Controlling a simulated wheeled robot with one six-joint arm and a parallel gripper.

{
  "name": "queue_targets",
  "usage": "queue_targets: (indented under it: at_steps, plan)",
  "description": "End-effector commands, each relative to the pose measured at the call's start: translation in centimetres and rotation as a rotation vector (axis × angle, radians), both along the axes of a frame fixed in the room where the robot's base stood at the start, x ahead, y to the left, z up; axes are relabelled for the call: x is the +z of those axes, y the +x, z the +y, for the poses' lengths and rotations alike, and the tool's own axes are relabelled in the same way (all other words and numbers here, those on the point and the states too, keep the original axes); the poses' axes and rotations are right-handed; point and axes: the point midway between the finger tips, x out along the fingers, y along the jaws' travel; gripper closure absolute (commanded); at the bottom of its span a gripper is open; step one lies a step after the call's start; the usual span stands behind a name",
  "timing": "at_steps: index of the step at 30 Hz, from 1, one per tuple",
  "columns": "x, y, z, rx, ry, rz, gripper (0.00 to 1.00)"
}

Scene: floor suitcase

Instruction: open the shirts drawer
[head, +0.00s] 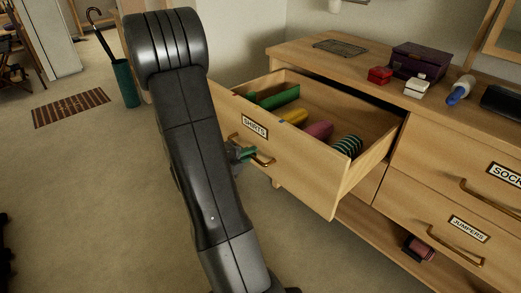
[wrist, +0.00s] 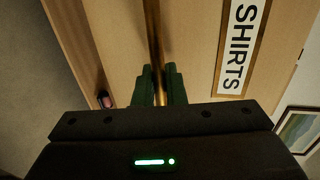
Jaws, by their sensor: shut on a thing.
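The shirts drawer (head: 290,165) is pulled well out of the wooden dresser, and its label reads SHIRTS. Folded items in green, yellow, pink and dark stripes lie inside it. My gripper (head: 243,154) is at the drawer's front, partly hidden behind my arm. In the wrist view the green fingers of my gripper (wrist: 159,84) are shut on the brass handle (wrist: 154,35), beside the SHIRTS label (wrist: 241,45). The right part of the handle (head: 263,161) also shows in the head view.
The dresser top (head: 330,66) holds a purple box (head: 418,60), a red box (head: 380,75), a white box and a bottle. An umbrella stand (head: 126,83) and striped mat (head: 71,107) are at left. Carpet in front is clear.

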Motion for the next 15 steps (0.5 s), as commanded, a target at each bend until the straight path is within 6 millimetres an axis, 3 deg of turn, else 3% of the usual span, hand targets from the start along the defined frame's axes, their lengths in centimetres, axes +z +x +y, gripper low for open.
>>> queue_targets:
  at_steps: [6, 15]
  plan:
    - [-0.15, -0.83, 1.1, 0.001, 0.002, 0.002, 1.0]
    - [-0.1, -0.92, 1.19, 0.0, 0.001, 0.002, 1.0]
